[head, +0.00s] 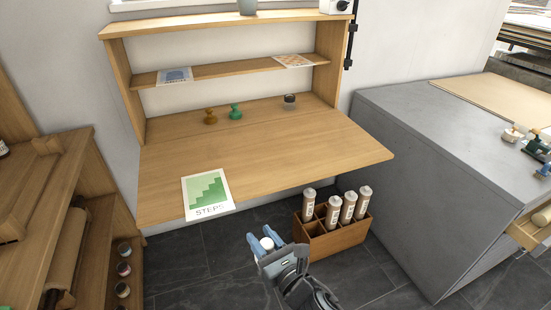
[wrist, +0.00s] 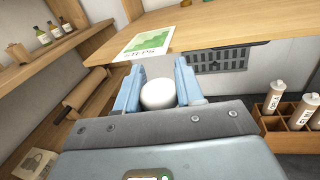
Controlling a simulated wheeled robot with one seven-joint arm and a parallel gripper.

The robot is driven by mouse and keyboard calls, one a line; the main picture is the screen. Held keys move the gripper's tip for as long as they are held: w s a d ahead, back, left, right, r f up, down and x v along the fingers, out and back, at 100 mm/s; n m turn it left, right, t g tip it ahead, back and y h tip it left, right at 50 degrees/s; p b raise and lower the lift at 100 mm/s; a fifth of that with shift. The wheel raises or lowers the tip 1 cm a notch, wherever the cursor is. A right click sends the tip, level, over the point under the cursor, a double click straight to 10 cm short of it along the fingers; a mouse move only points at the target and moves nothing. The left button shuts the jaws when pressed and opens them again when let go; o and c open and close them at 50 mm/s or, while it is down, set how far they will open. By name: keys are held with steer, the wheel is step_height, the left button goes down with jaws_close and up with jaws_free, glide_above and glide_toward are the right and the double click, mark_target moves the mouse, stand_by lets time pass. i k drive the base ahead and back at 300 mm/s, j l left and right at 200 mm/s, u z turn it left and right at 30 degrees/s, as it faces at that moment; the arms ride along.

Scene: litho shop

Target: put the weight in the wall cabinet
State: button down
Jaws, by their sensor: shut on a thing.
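My gripper (head: 262,238) has blue fingers, and it is shut on a white, round-topped thing (wrist: 158,94), which I take to be the weight. In the head view only a little of the white thing (head: 267,243) shows between the fingers. Its lower part is hidden in the wrist view. The wooden wall cabinet (head: 122,88) has one inner shelf and its front folded down as a flat board (head: 300,155). My gripper is in front of and below the board's front edge, left of a bottle crate. In the wrist view the board (wrist: 225,28) is beyond the fingers.
A STEPS print (head: 208,194) lies at the board's front edge. A brown knobbed piece (head: 210,117), a green one (head: 235,111) and a dark squat one (head: 289,99) stand further back. The crate (head: 335,241) holds several bottles. A grey counter (head: 410,130) stands right. The board's middle is clear.

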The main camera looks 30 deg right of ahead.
mark_target(267, 112)
steer(key=l+z, duration=0.1)
steer(key=z, duration=0.25)
steer(key=i+l+z, duration=0.1)
steer(key=z, duration=0.3)
steer(key=i+l+z, duration=0.1)
steer(key=z, duration=0.25)
steer(key=i+l+z, duration=0.1)
steer(key=i+z, duration=0.25)
steer(key=i, duration=0.3)
